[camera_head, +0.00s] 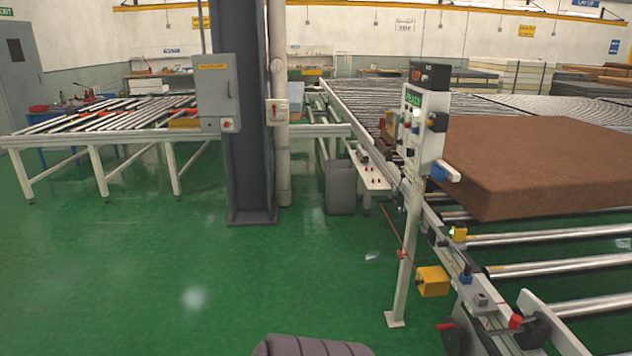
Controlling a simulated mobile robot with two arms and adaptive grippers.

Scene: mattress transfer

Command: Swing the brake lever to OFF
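I cannot tell for certain which part is the brake lever. A red-tipped part (515,321) sits on the conveyor's near side rail at the lower right and may be the lever. A small red handle (446,325) shows lower down beside a dark wheel-like part. Any ON or OFF marking is too small to read. The control panel (424,140) stands on a pale post with a green lit display and several buttons. Neither of my grippers is in view.
A brown mattress (540,165) lies on the roller conveyor (535,268) at the right. A yellow box (432,281) juts out beside the post (404,270). A dark column (250,130) and a grey bin (341,187) stand further back. The green floor (200,275) at left is clear.

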